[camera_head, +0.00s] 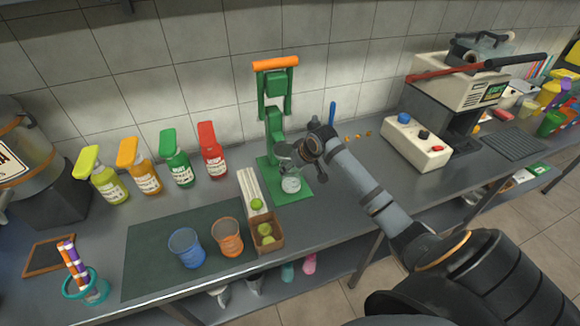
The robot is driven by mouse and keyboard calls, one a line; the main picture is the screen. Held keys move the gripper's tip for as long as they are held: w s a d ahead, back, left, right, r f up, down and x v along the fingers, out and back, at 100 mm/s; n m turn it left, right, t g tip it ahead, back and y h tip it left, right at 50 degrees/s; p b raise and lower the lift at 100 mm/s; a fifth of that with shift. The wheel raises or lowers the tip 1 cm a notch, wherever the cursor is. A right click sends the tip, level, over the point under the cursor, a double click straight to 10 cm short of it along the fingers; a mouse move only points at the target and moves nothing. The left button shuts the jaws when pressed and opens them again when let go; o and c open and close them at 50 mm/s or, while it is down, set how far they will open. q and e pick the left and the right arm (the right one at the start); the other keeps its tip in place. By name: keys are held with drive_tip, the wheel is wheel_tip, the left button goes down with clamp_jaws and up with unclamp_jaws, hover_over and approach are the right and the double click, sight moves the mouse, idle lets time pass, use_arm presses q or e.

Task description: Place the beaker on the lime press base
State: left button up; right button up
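The green lime press (275,118) with an orange handle stands against the tiled wall, and its flat green base (303,195) lies on the counter. A small clear beaker (291,185) is upright at the base, apparently resting on it. My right gripper (287,160) is just above and behind the beaker, in front of the press column. Its fingers are small and dark here, so I cannot tell whether they touch the beaker or how far apart they are. My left gripper is not in view.
A box of limes (266,243) and a white grooved tray (247,186) stand left of the base. Blue (187,248) and orange (228,237) cups sit on a dark mat (150,262). Several colored bottles line the wall. A white machine (415,142) stands right.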

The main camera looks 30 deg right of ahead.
drive_tip(key=shift+w+a+f+p, duration=0.15)
drive_tip(key=shift+w+f+p, duration=0.15)
drive_tip(key=shift+w+f, duration=0.55)
drive_tip(key=o, duration=1.2)
drive_tip(key=shift+o, duration=0.2)
drive_tip(key=v, duration=1.2)
